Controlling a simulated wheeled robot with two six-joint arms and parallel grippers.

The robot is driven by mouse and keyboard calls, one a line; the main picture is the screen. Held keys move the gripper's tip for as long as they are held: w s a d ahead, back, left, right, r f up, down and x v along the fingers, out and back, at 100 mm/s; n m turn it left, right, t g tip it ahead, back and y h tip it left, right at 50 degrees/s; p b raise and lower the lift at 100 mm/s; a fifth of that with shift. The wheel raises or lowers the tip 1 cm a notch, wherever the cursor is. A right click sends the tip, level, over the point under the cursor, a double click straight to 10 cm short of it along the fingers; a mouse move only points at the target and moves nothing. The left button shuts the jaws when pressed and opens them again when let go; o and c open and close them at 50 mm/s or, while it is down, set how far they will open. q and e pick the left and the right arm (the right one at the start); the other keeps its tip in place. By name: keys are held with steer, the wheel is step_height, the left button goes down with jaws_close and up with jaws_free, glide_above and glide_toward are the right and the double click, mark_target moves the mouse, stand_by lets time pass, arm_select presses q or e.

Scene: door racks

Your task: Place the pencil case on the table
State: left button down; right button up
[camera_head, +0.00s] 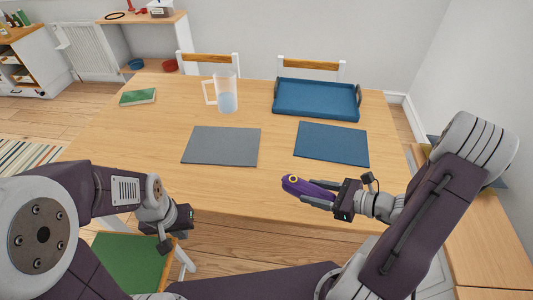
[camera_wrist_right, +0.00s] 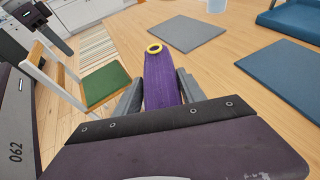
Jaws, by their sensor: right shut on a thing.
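The pencil case (camera_head: 308,189) is purple with a yellow ring at its end. My right gripper (camera_head: 322,195) is shut on it and holds it over the front right edge of the table (camera_head: 240,190). In the right wrist view the pencil case (camera_wrist_right: 162,80) sits between the two fingers, its ringed end pointing away from the gripper. I cannot tell how high above the tabletop it is. My left gripper (camera_head: 172,240) hangs at the front left, short of the table edge, with nothing seen in it; its finger opening is unclear.
A grey mat (camera_head: 221,146) and a blue mat (camera_head: 331,144) lie on the table. Behind them are a clear pitcher (camera_head: 227,95), a blue tray (camera_head: 316,100) and a green book (camera_head: 138,97). A green-seated chair (camera_head: 130,260) stands at the front left. The table's left front is clear.

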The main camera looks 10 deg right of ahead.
steer(key=w+a+f, duration=0.1)
steer(key=w+f, duration=0.1)
steer(key=w, duration=0.1)
steer(key=w+a+f, duration=0.2)
steer(key=w, duration=0.2)
steer(key=w+a+f+b, duration=0.1)
steer(key=w+f, duration=0.2)
steer(key=shift+w+a, duration=0.3)
steer(key=shift+a, duration=0.05)
step_height(320, 180, down, 4)
steer(key=shift+r+b, duration=0.25)
steer(key=shift+b, duration=0.1)
steer(key=shift+f, duration=0.2)
steer(key=shift+f, duration=0.2)
steer(key=o, duration=1.4)
steer(key=shift+o, duration=0.2)
